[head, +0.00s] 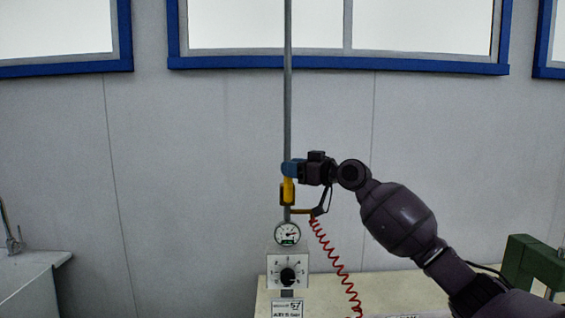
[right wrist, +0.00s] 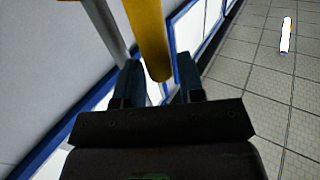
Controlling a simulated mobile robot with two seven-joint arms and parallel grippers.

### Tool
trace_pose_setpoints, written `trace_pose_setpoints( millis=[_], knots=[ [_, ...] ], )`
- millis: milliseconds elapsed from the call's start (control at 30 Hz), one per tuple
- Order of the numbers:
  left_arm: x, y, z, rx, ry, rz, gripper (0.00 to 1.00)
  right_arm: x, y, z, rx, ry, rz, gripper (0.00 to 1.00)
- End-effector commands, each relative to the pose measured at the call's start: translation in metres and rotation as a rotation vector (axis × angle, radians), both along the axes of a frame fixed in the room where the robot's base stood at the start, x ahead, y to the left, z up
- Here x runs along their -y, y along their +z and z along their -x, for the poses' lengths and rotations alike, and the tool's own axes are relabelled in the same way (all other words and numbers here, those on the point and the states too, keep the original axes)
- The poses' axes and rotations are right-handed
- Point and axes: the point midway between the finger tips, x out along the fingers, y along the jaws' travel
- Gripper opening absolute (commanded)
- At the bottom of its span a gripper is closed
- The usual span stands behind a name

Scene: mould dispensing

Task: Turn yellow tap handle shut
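The yellow tap handle (head: 288,191) stands upright in line with the grey vertical pipe (head: 288,110), above the round gauge. My right gripper (head: 292,168) is at the handle's upper part, coming in from the right, with its blue fingers across the pipe line. In the right wrist view the yellow handle (right wrist: 150,40) reaches down to between the two fingertips of the right gripper (right wrist: 160,78). A gap shows between the handle and the right-hand finger. Whether the left-hand finger touches it I cannot tell. My left gripper is not in view.
Below the tap are a pressure gauge (head: 287,234) and a white control box with a black knob (head: 288,276). A red coiled hose (head: 333,263) hangs to the right. A green object (head: 535,262) stands far right, a sink (head: 28,285) far left.

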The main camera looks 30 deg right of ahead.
Motion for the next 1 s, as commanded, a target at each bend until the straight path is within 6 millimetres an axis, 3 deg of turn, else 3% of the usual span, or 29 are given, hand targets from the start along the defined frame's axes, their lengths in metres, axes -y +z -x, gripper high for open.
trace_pose_setpoints(
  millis=[233, 633, 867, 1000],
  knots=[
    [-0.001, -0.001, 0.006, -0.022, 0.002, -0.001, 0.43, -0.012, 0.000, -0.025, -0.002, 0.001, -0.001, 0.36],
    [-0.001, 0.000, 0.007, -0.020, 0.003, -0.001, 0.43, -0.015, -0.001, -0.031, -0.001, 0.001, 0.000, 0.36],
    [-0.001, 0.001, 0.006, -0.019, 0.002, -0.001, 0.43, -0.015, -0.001, -0.030, -0.001, 0.001, 0.000, 0.02],
    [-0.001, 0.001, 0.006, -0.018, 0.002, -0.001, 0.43, -0.015, -0.001, -0.030, -0.001, 0.001, 0.000, 0.00]
  ],
)
